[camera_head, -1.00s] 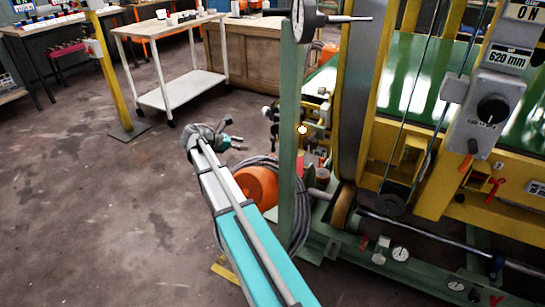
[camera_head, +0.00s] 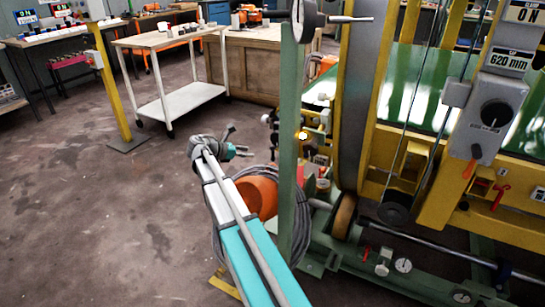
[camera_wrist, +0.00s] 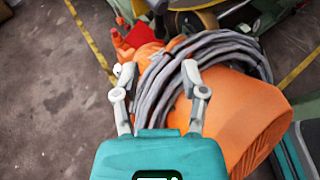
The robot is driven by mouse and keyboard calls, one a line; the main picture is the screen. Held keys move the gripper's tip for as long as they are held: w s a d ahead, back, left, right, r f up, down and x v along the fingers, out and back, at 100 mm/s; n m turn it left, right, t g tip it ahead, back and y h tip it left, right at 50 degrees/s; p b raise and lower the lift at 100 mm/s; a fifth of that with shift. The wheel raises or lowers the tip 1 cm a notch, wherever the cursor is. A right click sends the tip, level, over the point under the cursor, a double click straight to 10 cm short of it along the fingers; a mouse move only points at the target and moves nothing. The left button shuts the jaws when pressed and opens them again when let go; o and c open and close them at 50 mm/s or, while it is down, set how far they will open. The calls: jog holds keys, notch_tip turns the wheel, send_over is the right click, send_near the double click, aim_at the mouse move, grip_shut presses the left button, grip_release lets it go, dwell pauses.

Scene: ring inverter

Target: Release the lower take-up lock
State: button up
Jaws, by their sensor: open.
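I cannot tell for sure which part is the lower take-up lock. The green and yellow machine (camera_head: 470,236) has a small red lever (camera_head: 366,252) low on its green base, beside round gauges (camera_head: 403,265). Another red handle (camera_head: 500,196) sits on the yellow beam at right. My gripper (camera_head: 236,142) is in the open floor area left of the machine, apart from both red parts. In the wrist view my gripper (camera_wrist: 160,72) has its two fingers spread, with nothing held between them. Neither red part can be made out in the wrist view.
An orange rounded object (camera_wrist: 240,122) with a coiled grey hose (camera_wrist: 205,50) lies below my gripper, against the machine's left side. A green upright post (camera_head: 291,150) stands between my arm and the machine. A white cart (camera_head: 180,92) and yellow post (camera_head: 108,85) stand behind. The left floor is clear.

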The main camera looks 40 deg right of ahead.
aim_at(273, 154)
jog(key=b+x, duration=0.4)
jog(key=x, duration=0.8)
jog(key=shift+d+f, duration=0.1)
jog(key=shift+s, duration=0.1)
grip_shut()
